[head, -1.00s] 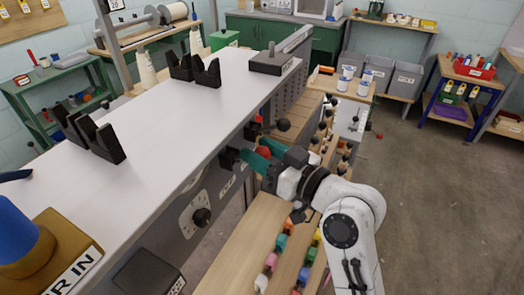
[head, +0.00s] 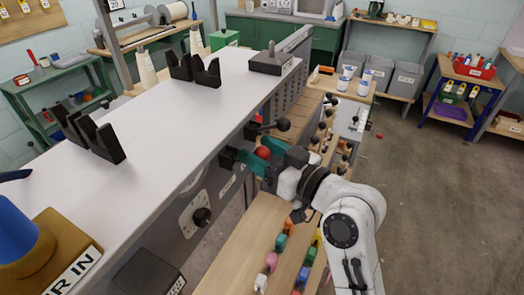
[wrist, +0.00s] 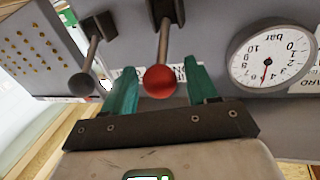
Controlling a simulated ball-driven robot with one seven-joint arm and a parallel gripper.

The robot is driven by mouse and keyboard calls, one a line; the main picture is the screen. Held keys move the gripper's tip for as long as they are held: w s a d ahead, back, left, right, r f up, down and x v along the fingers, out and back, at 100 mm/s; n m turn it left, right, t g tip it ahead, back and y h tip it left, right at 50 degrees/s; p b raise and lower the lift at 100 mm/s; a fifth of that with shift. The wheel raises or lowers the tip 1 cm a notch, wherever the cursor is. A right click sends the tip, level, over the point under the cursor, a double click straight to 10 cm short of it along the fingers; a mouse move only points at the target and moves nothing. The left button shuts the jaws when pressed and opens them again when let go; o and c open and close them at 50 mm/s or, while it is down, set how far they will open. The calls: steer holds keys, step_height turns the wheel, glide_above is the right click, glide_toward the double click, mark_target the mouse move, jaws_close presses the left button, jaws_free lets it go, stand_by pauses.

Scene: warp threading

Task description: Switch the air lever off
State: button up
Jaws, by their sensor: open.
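A lever with a red ball knob (wrist: 158,82) sticks out from the grey machine side, beside a round pressure gauge (wrist: 270,58). The label behind it is partly hidden, so I cannot read whether it names the air lever. In the head view the red knob (head: 263,152) shows between my fingers. My gripper (wrist: 161,80) is open, with one teal finger on each side of the red knob. I cannot tell whether either finger touches it. In the head view my gripper (head: 264,155) is at the machine's right side.
A second lever with a black ball knob (wrist: 79,84) is close to my left finger in the wrist view. The white machine top (head: 150,110) carries black V-shaped holders (head: 95,138). A wooden bench (head: 240,245) with coloured pieces lies below my arm.

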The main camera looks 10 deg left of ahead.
steer(key=shift+d, duration=0.1)
steer(key=b+v, duration=0.2)
steer(key=v, duration=0.8)
steer(key=shift+s+d+b, duration=0.25)
steer(key=shift+b, duration=0.15)
